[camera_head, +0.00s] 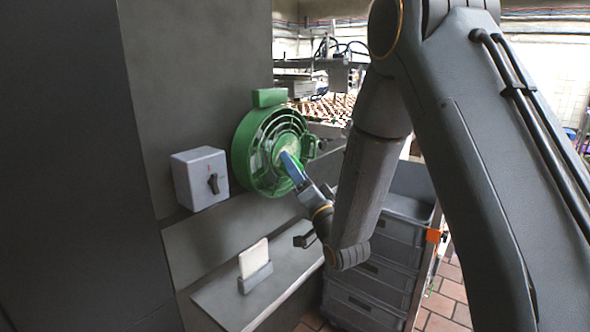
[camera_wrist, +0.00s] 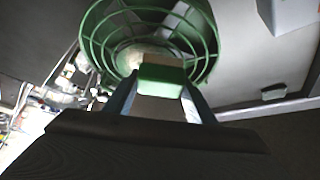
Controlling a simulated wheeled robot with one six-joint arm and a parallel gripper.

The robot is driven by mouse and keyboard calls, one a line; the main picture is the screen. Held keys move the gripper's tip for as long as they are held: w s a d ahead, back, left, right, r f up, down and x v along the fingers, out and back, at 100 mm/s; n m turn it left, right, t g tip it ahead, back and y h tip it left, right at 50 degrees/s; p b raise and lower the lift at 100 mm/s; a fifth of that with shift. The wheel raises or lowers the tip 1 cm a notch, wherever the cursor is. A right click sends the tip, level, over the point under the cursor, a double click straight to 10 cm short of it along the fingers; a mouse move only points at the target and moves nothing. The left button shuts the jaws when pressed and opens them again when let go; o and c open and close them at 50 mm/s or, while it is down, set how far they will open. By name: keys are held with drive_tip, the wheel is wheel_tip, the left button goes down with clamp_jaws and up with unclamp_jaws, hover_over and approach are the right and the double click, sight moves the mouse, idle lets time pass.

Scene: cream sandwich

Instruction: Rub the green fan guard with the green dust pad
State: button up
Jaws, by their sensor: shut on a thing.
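The green fan guard (camera_head: 262,128) is a round cage fixed to the dark grey wall in the head view. In the wrist view its ring bars (camera_wrist: 97,22) fill the top, with a pale hub in the middle. My gripper (camera_head: 290,165) is at the front of the guard, near its centre. In the wrist view my gripper (camera_wrist: 160,100) is shut on the green dust pad (camera_wrist: 160,78), which has a green face and a pale body. The pad overlaps the guard's hub there; I cannot tell whether it touches. In the head view the pad is mostly hidden by my gripper.
A grey switch box (camera_head: 200,178) with a black knob is on the wall left of the guard. Below, a shelf (camera_head: 215,300) bears a white pad in a grey holder (camera_head: 256,278). Stacked grey crates (camera_head: 372,290) stand right of the shelf, behind my arm.

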drive_tip(key=shift+w+a, duration=0.6)
drive_tip(key=shift+a, duration=0.2)
drive_tip(key=shift+w+d+b, duration=0.1)
drive_tip(key=shift+b, duration=0.2)
